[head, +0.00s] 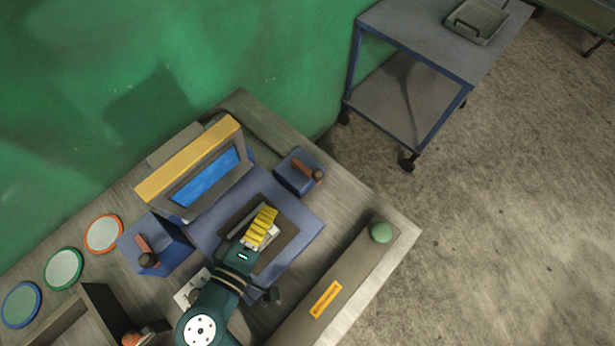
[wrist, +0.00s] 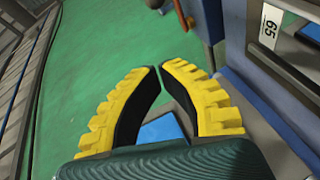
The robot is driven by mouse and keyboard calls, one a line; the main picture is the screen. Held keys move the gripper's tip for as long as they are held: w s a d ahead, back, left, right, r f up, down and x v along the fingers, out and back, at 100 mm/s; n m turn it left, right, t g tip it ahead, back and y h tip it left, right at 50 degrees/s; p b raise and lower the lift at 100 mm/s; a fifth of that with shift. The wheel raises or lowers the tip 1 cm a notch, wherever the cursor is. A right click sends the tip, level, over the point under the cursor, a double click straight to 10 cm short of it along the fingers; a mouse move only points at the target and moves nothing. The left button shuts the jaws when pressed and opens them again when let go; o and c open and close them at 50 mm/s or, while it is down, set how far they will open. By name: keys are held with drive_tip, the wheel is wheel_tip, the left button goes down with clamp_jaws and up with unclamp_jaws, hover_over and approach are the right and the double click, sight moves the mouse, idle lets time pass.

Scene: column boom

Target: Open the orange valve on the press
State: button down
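The press appears to be the blue machine with a yellow-topped frame (head: 190,160) and a blue panel. An orange-brown lever with a dark knob (head: 146,252) sits on its left blue block. A similar lever (head: 312,172) sits on its right blue block. I cannot tell which is the valve. My gripper (head: 265,222), with yellow ribbed fingers, is over the middle of the press base, apart from both levers. In the wrist view my gripper's fingertips (wrist: 158,68) nearly meet, with nothing held. A red-orange part (wrist: 181,14) shows beyond them, partly cut off.
Three discs with orange (head: 104,234), green (head: 63,268) and blue (head: 21,305) rims lie at left. A cart (head: 420,40) stands at upper right beyond clear floor.

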drive_tip(key=b, duration=0.1)
approach(307, 169)
wheel_tip(307, 169, up, 4)
drive_tip(key=w, duration=0.3)
drive_tip(key=d, duration=0.1)
drive_tip(key=w+d+f, duration=0.1)
drive_tip(key=d, duration=0.1)
drive_tip(key=shift+w+d+f, duration=0.1)
drive_tip(key=shift+w+f, duration=0.2)
drive_tip(key=shift+r, duration=0.1)
